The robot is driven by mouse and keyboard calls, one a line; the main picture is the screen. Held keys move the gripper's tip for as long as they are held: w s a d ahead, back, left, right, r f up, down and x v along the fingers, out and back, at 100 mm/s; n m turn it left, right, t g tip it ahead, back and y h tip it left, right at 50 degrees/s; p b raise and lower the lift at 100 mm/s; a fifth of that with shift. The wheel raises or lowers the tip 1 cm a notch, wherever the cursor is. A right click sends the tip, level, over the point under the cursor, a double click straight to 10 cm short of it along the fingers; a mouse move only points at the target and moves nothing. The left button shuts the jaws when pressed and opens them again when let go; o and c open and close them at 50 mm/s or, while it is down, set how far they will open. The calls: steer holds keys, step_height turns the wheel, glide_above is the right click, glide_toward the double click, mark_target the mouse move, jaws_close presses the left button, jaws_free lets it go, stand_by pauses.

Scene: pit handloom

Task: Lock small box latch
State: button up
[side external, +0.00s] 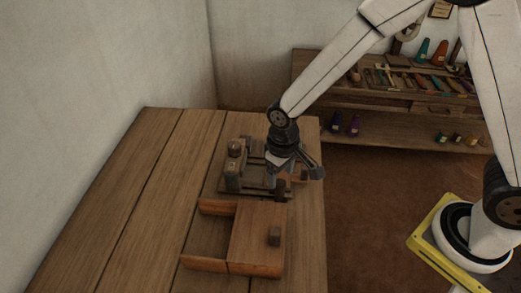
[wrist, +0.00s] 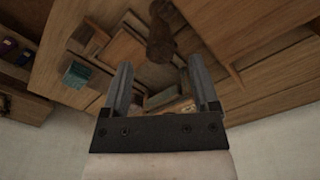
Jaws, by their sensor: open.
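A dark brown shaped piece (wrist: 161,35) shows past the fingertips. I cannot tell which part is the latch.
The plank table (side external: 150,190) is bare to the left. Its right edge is close to the fixture. A shelf (side external: 400,90) with spools and tools stands at the back right. A teal item (wrist: 77,73) shows beside the left finger in the wrist view.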

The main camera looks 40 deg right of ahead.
mark_target(278, 188)
steer(key=shift+f, duration=1.4)
jaws_close()
